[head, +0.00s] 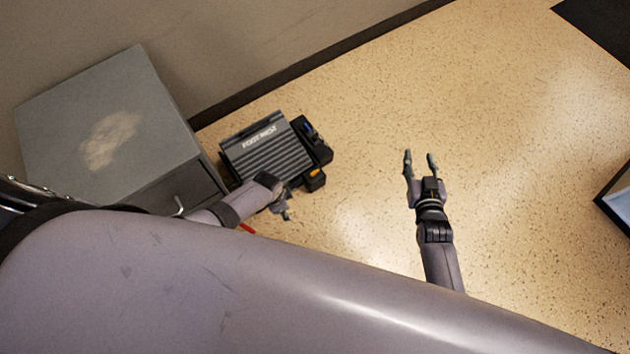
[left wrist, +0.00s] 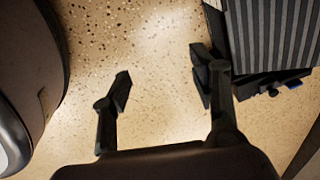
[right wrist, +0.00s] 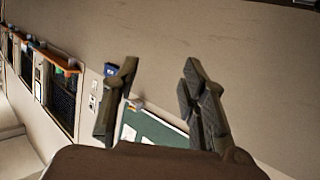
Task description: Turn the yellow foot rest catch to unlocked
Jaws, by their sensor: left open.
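The foot rest (head: 262,158), a dark grey ribbed unit lettered "FOOT REST", stands on the floor beside the grey cabinet. Its yellow catch (head: 315,173) is a small patch on the black block at its near right corner; its setting is too small to read. My left gripper (head: 287,213) is just in front of the foot rest, partly seen from above. In the left wrist view it is open and empty (left wrist: 163,84) over bare floor, with the ribbed foot rest (left wrist: 268,38) to its right. My right gripper (head: 420,156) is open and empty, well to the right of the foot rest.
The grey cabinet (head: 108,120) with a handle (head: 179,206) stands close on the left. A small red thing (head: 247,228) shows by my left arm. A blue part (head: 308,127) sits on the foot rest's side. The floor (head: 480,110) to the right is clear.

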